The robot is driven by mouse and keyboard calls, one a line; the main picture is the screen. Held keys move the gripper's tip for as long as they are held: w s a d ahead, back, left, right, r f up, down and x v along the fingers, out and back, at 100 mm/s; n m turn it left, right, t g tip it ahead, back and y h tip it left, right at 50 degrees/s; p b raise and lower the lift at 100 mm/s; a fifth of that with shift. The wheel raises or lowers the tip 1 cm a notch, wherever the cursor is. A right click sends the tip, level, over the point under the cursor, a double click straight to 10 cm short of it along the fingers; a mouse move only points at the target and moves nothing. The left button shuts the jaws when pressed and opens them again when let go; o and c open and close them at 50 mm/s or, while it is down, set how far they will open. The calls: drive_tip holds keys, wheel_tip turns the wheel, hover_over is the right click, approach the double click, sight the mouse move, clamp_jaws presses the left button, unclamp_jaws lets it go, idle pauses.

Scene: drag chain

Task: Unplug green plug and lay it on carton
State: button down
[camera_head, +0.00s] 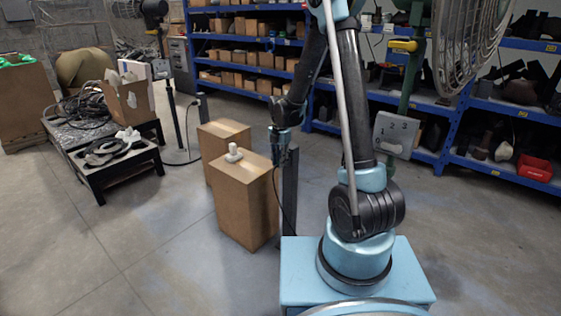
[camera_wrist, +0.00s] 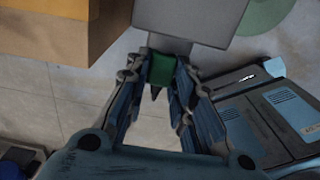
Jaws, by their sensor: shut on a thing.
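The green plug (camera_wrist: 162,69) sits between the fingers of my gripper (camera_wrist: 160,80) in the wrist view. My gripper is shut on it. The plug's far end meets the edge of a grey post (camera_wrist: 195,18); I cannot tell how deep it sits. In the head view my gripper (camera_head: 279,152) is at the top of this post (camera_head: 290,190), and the plug is hidden. The front carton (camera_head: 243,205) stands upright just left of the post. Its side also shows at the upper left of the wrist view (camera_wrist: 105,25).
A dark cable (camera_head: 278,195) hangs beside the post. A low black table (camera_head: 120,165) with cables is at left. Floor is clear at front left.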

drive_tip(key=shift+s+a, duration=0.8)
drive_tip(key=shift+s, duration=0.25)
idle(0.4)
drive_tip(key=shift+s+a, duration=0.75)
drive_tip(key=shift+s, duration=0.2)
drive_tip(key=shift+s+a, duration=0.75)
drive_tip(key=shift+s, duration=0.2)
drive_tip(key=shift+s, duration=0.1)
